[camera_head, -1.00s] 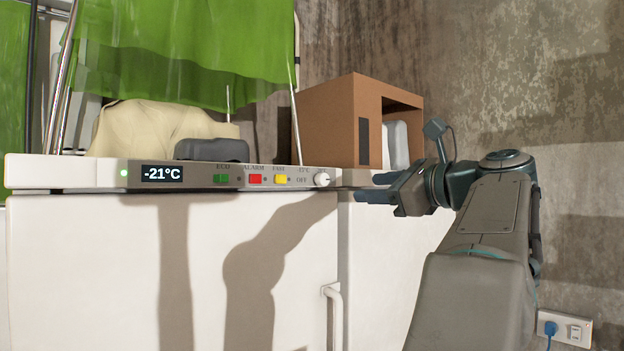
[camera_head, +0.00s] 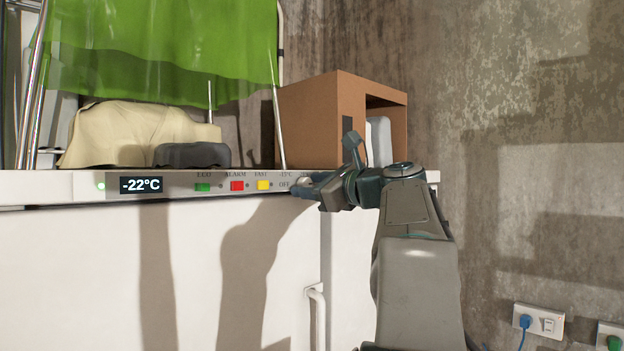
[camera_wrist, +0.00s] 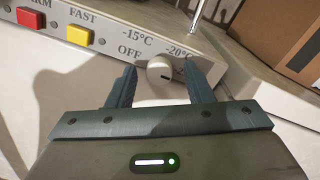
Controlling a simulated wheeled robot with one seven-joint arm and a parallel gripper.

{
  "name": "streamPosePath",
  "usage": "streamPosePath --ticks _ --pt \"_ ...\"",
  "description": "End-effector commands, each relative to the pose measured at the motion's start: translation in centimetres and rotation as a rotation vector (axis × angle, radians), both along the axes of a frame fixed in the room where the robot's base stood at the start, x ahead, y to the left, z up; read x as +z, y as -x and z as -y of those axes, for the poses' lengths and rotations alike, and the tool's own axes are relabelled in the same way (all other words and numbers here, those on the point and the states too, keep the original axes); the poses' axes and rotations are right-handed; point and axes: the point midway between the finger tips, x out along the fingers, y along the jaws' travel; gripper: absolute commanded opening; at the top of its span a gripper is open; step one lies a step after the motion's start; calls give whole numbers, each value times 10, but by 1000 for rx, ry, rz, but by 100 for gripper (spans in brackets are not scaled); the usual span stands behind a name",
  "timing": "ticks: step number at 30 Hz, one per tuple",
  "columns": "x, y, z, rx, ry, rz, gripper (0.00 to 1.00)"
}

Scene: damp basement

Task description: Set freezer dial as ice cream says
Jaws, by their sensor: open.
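The white freezer's control strip shows -22°C on its dark display (camera_head: 141,185). The round pale dial (camera_wrist: 159,68) sits at the strip's right end, with OFF, -15°C and -20°C printed around it. A dark mark on its face points right, toward my right finger, which partly covers a further marking. My gripper (camera_wrist: 158,74) is open, with one finger on each side of the dial; I cannot tell whether they touch it. In the head view my gripper (camera_head: 303,188) partly hides the dial. No ice cream pack is recognisable.
Green ECO (camera_head: 202,187), red ALARM (camera_head: 237,186) and yellow FAST (camera_head: 264,185) buttons line the strip left of the dial. A cardboard box (camera_head: 320,125), a dark grey lump (camera_head: 192,155) and a beige cloth-like heap (camera_head: 135,135) are above.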

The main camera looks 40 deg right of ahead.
Motion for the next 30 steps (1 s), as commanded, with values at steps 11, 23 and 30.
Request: streamPosePath --ticks 11,23,30 --pt "0 -4 -1 0 1 0 38" --pt "-1 -4 -1 1 13 1 2" --pt "-2 -4 -2 3 109 9 2"
